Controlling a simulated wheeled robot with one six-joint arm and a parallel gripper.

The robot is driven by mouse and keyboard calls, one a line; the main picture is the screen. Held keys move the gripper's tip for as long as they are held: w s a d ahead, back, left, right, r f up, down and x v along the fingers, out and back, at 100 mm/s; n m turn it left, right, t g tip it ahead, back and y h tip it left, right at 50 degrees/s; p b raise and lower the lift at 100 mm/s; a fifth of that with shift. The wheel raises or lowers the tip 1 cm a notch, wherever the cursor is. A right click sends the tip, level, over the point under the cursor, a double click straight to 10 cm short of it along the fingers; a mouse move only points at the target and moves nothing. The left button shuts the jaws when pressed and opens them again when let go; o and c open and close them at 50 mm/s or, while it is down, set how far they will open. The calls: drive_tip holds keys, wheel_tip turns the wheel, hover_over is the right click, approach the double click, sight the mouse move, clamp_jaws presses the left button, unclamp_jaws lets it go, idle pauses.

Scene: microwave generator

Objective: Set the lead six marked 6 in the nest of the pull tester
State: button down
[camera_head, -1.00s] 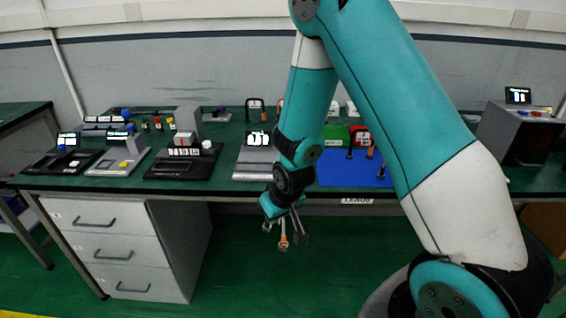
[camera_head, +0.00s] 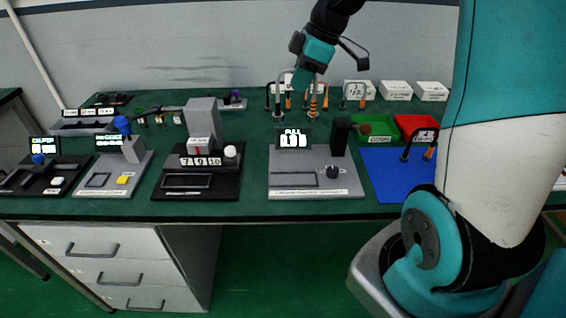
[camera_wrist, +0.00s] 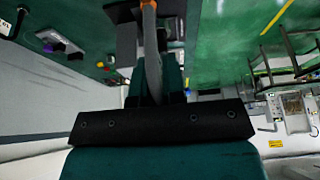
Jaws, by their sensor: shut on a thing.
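My gripper (camera_head: 306,82) points down above the back middle of the bench, shut on a lead. The held lead (camera_wrist: 150,50) is a grey strip with an orange end, between the fingers in the wrist view. Its number does not show. In the head view it is hard to separate from the leads behind. The pull tester (camera_head: 314,190) stands at the front middle of the bench, with a lit PULL display (camera_head: 294,139), a black upright block (camera_head: 340,136) and a dark knob. A rectangular recess (camera_head: 294,180) lies in its plate; I cannot tell whether this is the nest.
Leads stand in the back row, with white boxes (camera_head: 396,90) right of them. A green bin (camera_head: 378,130), a red bin (camera_head: 414,124) and a blue mat (camera_head: 395,182) with a lead lie right of the tester. Another device (camera_head: 198,180) with a grey column stands left.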

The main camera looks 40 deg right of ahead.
sight(314, 115)
wheel_tip(314, 115, down, 19)
drive_tip(key=p, duration=0.2)
drive_tip(key=shift+f, duration=0.2)
drive_tip(key=shift+a+f, duration=0.1)
drive_tip(key=c, duration=1.2)
unclamp_jaws()
drive_tip(key=v, duration=0.4)
drive_tip(key=b+v, duration=0.1)
drive_tip(key=v, duration=0.3)
drive_tip(key=a+b+v, duration=0.1)
drive_tip(key=v, duration=0.3)
drive_tip(key=shift+r, duration=0.3)
drive_tip(key=s+a+r, duration=0.2)
drive_tip(key=a+r, duration=0.2)
drive_tip(key=a, duration=0.5)
drive_tip(key=s+a+r+m+g, duration=0.1)
drive_tip(key=s+a+r+m, duration=0.1)
drive_tip(key=s+a, duration=0.6)
drive_tip(key=s+a+r+m+g, duration=0.1)
drive_tip(key=s+a+r+m, duration=0.1)
drive_tip(key=s+a, duration=0.6)
drive_tip(key=shift+s+a+r+g, duration=0.25)
drive_tip(key=shift+s+r, duration=0.2)
drive_tip(key=shift+s, duration=0.35)
